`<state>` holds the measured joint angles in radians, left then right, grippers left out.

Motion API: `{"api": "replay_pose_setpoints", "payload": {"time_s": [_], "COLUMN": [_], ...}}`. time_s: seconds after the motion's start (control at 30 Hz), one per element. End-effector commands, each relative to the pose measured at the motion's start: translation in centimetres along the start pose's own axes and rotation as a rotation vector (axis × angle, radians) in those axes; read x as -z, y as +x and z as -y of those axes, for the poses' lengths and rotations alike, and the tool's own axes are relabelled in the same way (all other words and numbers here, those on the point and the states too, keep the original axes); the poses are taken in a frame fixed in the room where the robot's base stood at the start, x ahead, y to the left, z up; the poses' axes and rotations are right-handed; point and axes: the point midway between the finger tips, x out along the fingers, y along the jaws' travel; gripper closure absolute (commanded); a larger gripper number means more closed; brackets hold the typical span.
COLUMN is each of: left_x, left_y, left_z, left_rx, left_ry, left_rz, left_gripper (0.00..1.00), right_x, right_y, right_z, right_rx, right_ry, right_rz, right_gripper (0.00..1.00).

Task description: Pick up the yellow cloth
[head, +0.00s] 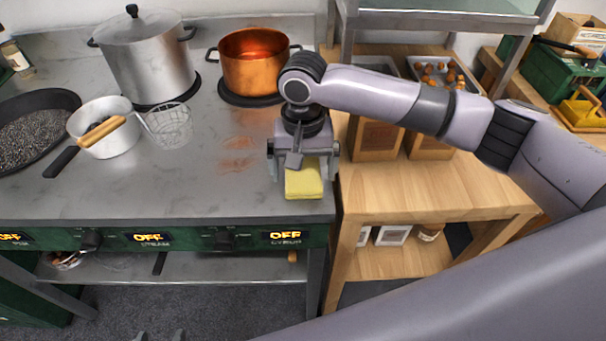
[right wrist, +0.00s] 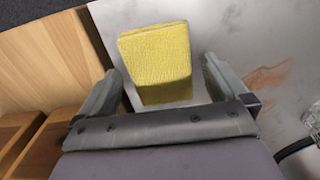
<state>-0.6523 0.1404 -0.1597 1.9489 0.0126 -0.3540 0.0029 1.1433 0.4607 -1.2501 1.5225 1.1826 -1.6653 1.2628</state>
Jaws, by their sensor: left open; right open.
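The yellow cloth (head: 304,184) is a thick folded pad on the grey stove top, near its front right corner. In the right wrist view, the yellow cloth (right wrist: 156,54) lies ahead of and partly between the fingers. My right gripper (head: 303,160) is over the cloth, pointing down, with its fingers apart. In the right wrist view, my right gripper (right wrist: 160,84) shows a finger on each side of the cloth, with gaps visible. My left gripper (head: 160,336) shows only its separated fingertips at the bottom edge, low in front of the stove, and is empty.
A copper pot (head: 254,68) and a steel pot (head: 150,60) stand behind on the stove. A white saucepan (head: 104,128), wire basket (head: 170,126) and black pan (head: 35,130) are left. Brown smears (head: 238,155) mark the top. A wooden table (head: 460,185) adjoins at right.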

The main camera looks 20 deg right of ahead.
Motion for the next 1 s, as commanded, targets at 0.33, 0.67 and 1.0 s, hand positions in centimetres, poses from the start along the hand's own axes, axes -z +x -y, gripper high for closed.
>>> {"api": "replay_pose_setpoints", "payload": {"time_s": [0.33,0.67,1.0], "left_x": [0.2,0.2,0.5], "left_y": [0.1,0.0,-0.1], "left_z": [0.0,0.0,0.1], "left_rx": [0.000,0.001,0.001], "left_ry": [0.001,0.001,0.001], "left_rz": [-0.003,-0.004,-0.004], "left_gripper": [0.33,0.33,0.33], "right_x": [0.0,0.1,0.1], "right_y": [-0.1,-1.2,-8.7], "right_z": [0.0,0.1,0.1], "right_rx": [0.000,0.003,0.006], "right_ry": [0.000,0.000,-0.001], "right_rz": [0.000,-0.002,-0.005], "right_gripper": [0.60,0.61,0.61]}}
